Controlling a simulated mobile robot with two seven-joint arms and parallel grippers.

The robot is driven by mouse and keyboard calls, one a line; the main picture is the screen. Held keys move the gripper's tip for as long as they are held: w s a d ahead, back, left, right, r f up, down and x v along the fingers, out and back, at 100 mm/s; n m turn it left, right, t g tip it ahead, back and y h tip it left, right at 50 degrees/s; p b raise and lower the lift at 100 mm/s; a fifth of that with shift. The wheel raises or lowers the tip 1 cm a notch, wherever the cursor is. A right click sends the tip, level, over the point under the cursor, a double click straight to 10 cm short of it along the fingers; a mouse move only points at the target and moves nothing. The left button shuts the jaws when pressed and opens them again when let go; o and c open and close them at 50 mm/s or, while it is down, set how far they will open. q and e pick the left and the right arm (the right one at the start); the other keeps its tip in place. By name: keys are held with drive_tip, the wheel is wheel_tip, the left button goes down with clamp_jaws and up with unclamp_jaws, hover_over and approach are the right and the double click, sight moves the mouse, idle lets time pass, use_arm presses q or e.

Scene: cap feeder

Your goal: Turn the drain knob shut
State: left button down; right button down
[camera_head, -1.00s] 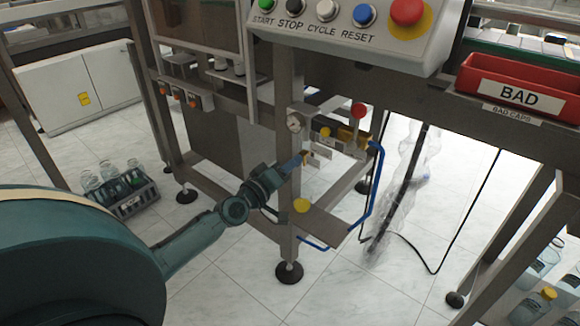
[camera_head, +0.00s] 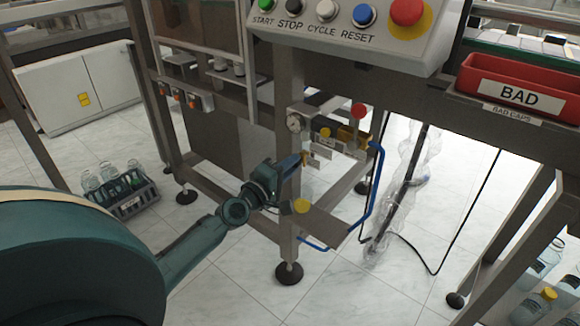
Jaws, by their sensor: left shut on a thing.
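My left gripper (camera_head: 302,159) reaches in from the left to the air unit on the machine's frame. Its blue fingers are shut on a small brass-coloured piece, which I take to be the drain knob (camera_head: 304,163), below the gauge. The fingers hide part of it, so its exact angle is hard to read. The round pressure gauge (camera_head: 293,124), a small yellow knob (camera_head: 325,132) and a red knob (camera_head: 359,110) sit above and to the right. My right gripper is out of view.
A blue hose (camera_head: 377,180) loops down at the right of the unit. A yellow disc (camera_head: 301,206) is on the frame post just below my wrist. The button panel (camera_head: 350,35) overhangs above. A red BAD bin (camera_head: 515,85) stands at the right.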

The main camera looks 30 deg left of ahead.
use_arm(q)
drive_tip(key=c, duration=1.2)
unclamp_jaws()
drive_tip(key=shift+c, duration=0.2)
drive_tip(key=s+a+b, duration=0.1)
drive_tip(key=s+b, duration=0.1)
drive_tip(key=s, duration=1.1)
drive_tip(key=shift+f, duration=0.25)
